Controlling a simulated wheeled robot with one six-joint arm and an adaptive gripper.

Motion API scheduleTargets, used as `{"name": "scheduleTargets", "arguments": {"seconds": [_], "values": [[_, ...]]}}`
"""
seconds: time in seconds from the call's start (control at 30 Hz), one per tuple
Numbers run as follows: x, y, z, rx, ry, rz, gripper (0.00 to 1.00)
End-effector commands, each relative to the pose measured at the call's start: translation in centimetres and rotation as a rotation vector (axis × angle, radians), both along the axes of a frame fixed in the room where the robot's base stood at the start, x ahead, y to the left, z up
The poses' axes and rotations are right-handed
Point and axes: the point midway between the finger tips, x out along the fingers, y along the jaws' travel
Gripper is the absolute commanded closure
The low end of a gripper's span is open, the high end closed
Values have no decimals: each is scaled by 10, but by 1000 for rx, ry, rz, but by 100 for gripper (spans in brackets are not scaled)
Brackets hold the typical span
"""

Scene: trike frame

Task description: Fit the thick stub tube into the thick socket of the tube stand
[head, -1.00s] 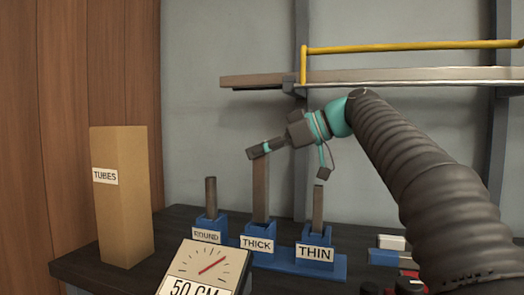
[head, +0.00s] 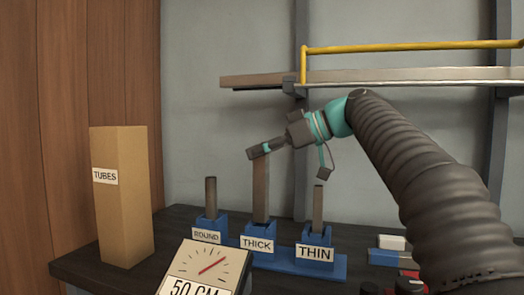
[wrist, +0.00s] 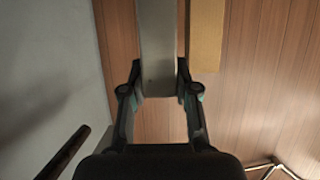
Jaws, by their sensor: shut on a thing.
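The thick stub tube (head: 261,190) is a brown-grey bar that stands upright at the thick socket (head: 257,231) of the blue tube stand (head: 298,265). Its lower end meets the socket behind the THICK label; how deep it sits is hidden. My gripper (head: 260,150) comes in from the right and is shut on the tube's top end. In the wrist view my gripper (wrist: 158,85) shows its two fingers on either side of the grey tube (wrist: 159,45).
A round tube (head: 211,194) and a thin tube (head: 318,205) stand in the sockets on either side. A tall cardboard TUBES box (head: 124,200) is at the left. A dial gauge (head: 207,265) is in front. A shelf with a yellow rail (head: 400,48) runs behind my arm.

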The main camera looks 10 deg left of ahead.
Motion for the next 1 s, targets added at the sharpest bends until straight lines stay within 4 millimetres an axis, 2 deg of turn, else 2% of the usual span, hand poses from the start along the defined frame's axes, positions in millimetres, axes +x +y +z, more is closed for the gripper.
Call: {"name": "scheduleTargets", "arguments": {"seconds": [0.37,1.0], "values": [[0,0,0,1,-1,0,100],[0,0,-13,1,-1,0,100]]}}
